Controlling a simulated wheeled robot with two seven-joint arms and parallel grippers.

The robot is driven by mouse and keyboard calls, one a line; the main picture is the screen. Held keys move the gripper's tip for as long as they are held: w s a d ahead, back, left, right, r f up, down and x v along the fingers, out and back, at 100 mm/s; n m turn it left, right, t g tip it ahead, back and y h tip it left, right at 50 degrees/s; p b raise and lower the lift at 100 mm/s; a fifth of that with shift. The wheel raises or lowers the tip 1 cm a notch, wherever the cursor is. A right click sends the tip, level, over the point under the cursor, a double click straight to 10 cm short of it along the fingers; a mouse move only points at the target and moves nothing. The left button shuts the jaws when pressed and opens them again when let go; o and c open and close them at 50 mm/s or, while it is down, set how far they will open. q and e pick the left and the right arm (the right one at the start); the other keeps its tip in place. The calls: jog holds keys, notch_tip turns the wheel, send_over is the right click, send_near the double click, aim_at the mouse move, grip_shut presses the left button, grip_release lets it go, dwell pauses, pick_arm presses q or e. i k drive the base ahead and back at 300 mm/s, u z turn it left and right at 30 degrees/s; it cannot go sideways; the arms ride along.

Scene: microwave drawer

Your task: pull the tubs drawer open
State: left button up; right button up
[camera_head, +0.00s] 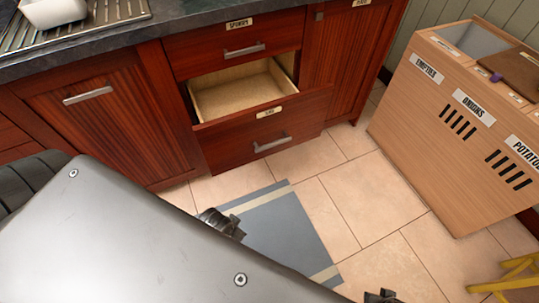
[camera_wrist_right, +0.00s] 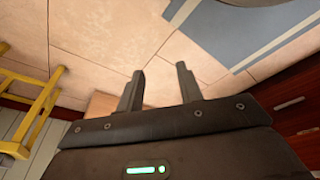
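A red-brown lower drawer (camera_head: 285,130) stands pulled out from the cabinet, with its pale wooden inside showing empty where visible. A small label, too small to read surely, is on its front, with a grey bar handle (camera_head: 272,144) below. My left arm covers the lower left of the head view. A dark part at its edge, seemingly my left gripper (camera_head: 221,223), is mostly hidden, so its opening does not show. It is apart from the handle, over the floor mat. My right gripper (camera_wrist_right: 158,82) is open and empty over the floor in the right wrist view.
A closed upper drawer (camera_head: 205,50) and a cabinet door (camera_head: 105,125) adjoin. A wooden bin unit (camera_head: 440,110) stands right. A grey-blue mat (camera_head: 285,235) lies on the tiles. A yellow stool (camera_head: 512,282) is at lower right. Floor between the mat and bins is clear.

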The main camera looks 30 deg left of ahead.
aim_at(248, 112)
jog(key=k, duration=1.1)
jog(key=z, duration=0.65)
jog(key=i, duration=1.2)
jog(key=u, duration=0.5)
